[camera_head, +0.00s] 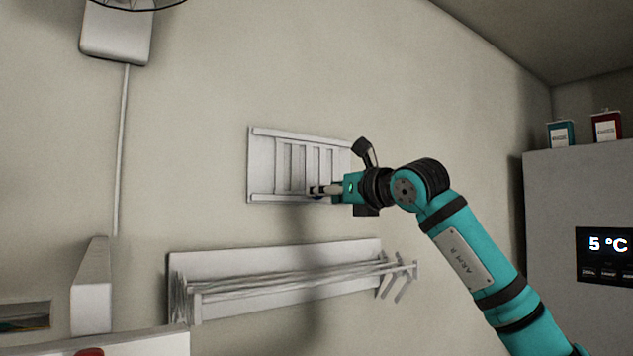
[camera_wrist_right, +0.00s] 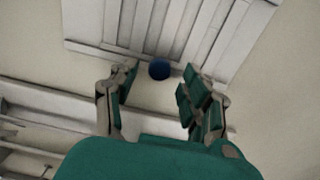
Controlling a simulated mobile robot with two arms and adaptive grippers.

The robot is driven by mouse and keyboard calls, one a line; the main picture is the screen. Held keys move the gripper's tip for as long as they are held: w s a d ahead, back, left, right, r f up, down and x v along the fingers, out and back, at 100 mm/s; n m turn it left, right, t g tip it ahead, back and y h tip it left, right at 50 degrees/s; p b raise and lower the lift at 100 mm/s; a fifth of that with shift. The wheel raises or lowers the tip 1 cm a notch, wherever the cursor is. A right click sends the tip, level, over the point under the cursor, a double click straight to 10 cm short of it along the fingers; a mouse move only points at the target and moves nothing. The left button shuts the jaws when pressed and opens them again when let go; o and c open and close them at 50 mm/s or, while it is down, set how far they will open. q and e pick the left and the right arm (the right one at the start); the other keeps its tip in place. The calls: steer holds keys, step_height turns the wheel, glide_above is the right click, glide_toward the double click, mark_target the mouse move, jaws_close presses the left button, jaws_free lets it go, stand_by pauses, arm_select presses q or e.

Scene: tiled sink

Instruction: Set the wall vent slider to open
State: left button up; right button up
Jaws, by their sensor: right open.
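The wall vent (camera_head: 263,165) is a white slatted panel on the beige wall, in the middle of the head view. It also fills the top of the right wrist view (camera_wrist_right: 190,22). A round dark blue knob (camera_wrist_right: 159,69) shows at the vent's lower edge in the right wrist view. My right gripper (camera_head: 312,191) is at the vent's lower right part in the head view. In the wrist view its open fingers (camera_wrist_right: 155,90) stand on either side of the knob, with visible gaps. The knob is mostly hidden by the gripper in the head view. My left gripper is out of view.
A white wall rack (camera_head: 215,262) with thin rods and hooks runs just below the vent. A grey fridge (camera_head: 550,220) with a display stands at the right, with two tins on top. A white wall box (camera_head: 115,38) with a cable hangs upper left.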

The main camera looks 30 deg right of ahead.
steer(key=w, duration=0.1)
steer(key=w+p, duration=0.1)
steer(key=w, duration=0.1)
steer(key=shift+w+a+r, duration=0.1)
steer(key=shift+a+r, duration=0.05)
steer(key=shift+a, duration=0.05)
steer(key=shift+w, duration=0.35)
steer(key=shift+s, duration=0.1)
steer(key=c, duration=0.6)
jaws_close()
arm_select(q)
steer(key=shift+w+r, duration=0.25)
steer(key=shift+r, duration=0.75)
arm_select(e)
steer(key=shift+a, duration=0.1)
